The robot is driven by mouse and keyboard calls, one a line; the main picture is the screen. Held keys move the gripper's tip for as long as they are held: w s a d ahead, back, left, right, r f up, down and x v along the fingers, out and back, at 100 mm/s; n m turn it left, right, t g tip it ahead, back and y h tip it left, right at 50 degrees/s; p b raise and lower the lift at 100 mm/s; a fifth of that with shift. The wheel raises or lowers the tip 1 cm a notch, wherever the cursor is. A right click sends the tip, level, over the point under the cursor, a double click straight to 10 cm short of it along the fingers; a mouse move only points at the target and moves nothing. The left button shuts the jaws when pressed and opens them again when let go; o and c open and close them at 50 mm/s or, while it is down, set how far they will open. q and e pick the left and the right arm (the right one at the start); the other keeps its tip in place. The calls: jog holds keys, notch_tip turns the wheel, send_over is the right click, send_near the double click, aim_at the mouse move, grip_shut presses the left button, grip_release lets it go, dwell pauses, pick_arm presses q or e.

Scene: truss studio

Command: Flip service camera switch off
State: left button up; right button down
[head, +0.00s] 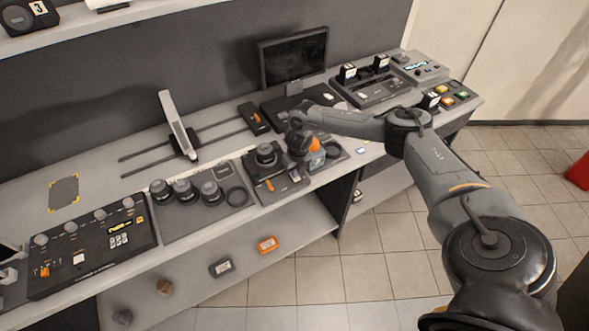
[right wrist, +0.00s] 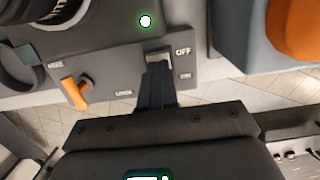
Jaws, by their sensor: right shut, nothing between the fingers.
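The service camera (head: 266,157) stands on a dark base on the bench in the head view. Its switch (right wrist: 158,57), a small light-topped piece, shows in the right wrist view beside the printed OFF and ON labels. A green light (right wrist: 145,21) glows on the same unit. My right gripper (right wrist: 158,80) is shut and empty, its fingertips right at the ON-side edge of the switch; I cannot tell whether they touch it. In the head view the right gripper (head: 298,160) is beside the camera, and its fingertips are largely hidden. My left gripper is not in view.
An orange lever (right wrist: 75,92) sits left of the fingers. A blue-and-orange object (head: 315,150) stands close on the right. Several lenses (head: 185,190), a control panel (head: 95,240) and a monitor (head: 293,58) share the bench. The floor in front is clear.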

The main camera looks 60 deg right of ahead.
aim_at(298, 180)
jog(key=shift+s+a+r+p, duration=0.15)
jog(key=shift+s+p, duration=0.15)
jog(key=shift+p, duration=0.1)
notch_tip(298, 180, up, 5)
jog(key=p, duration=0.3)
jog(key=shift+f, duration=0.2)
notch_tip(298, 180, up, 9)
jog(key=shift+s+a, duration=0.3)
jog(key=shift+s, duration=0.15)
jog(key=shift+b, duration=0.35)
